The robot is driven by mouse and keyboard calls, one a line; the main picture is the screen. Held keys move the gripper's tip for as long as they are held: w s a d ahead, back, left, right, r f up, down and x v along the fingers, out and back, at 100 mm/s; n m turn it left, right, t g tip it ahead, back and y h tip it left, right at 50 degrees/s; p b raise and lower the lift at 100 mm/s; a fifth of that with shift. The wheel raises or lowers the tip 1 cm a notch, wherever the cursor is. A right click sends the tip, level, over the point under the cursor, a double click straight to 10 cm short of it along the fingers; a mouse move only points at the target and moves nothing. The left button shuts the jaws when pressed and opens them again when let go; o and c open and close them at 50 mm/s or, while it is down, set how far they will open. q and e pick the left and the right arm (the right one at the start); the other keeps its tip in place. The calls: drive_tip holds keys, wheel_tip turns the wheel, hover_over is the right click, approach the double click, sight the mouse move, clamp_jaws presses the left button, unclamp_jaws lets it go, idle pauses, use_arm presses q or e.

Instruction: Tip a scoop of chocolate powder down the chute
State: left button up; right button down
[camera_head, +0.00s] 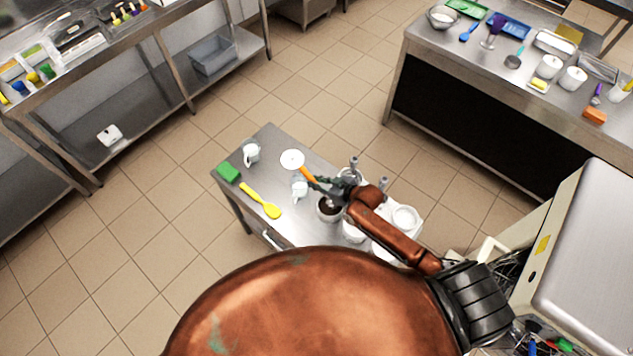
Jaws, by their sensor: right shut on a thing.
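My right gripper (322,186) is shut on an orange-handled scoop (307,173) above the small steel table. The orange handle sticks out to the upper left of the fingers. The scoop's bowl is hidden or too small to make out. Just below the gripper stands a white tub of dark brown chocolate powder (328,212). I cannot tell whether the scoop holds any powder. I cannot clearly make out a chute. My left gripper is not in view.
The steel table (283,222) also bears a yellow spatula (262,202), a green sponge (228,172), a white jug (251,152), a white disc (292,159) and white tubs (404,217). A large pale machine (592,270) stands at right. Tiled floor is clear at left.

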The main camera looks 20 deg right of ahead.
drive_tip(key=shift+f+b, duration=1.3)
drive_tip(key=shift+f, duration=0.25)
drive_tip(key=shift+s+d+r, duration=0.15)
drive_tip(key=shift+s+d, duration=0.25)
drive_tip(key=shift+s, duration=0.2)
drive_tip(key=shift+w+r+p, duration=0.1)
drive_tip(key=shift+r+p, duration=0.05)
drive_tip(key=shift+p, duration=0.4)
drive_tip(key=shift+w+a+f+g+p, duration=0.2)
drive_tip(key=shift+w+g+p, duration=0.15)
drive_tip(key=shift+p, duration=0.5)
wheel_tip(320, 180, up, 4)
drive_tip(key=p, duration=0.4)
drive_tip(key=shift+a+r, duration=0.1)
drive_tip(key=shift+r, duration=0.05)
drive_tip(key=shift+w+a+r+g+h+p, duration=0.3)
drive_tip(key=shift+g+h+p, duration=0.2)
drive_tip(key=shift+p, duration=0.2)
drive_tip(key=shift+w+g, duration=0.25)
drive_tip(key=shift+w, duration=0.05)
drive_tip(key=shift+w+a+g+h, duration=0.15)
drive_tip(key=shift+g+h, duration=0.15)
drive_tip(key=shift+w+a+g+h, duration=0.15)
drive_tip(key=shift+w+g+h, duration=0.2)
drive_tip(key=shift+g, duration=0.35)
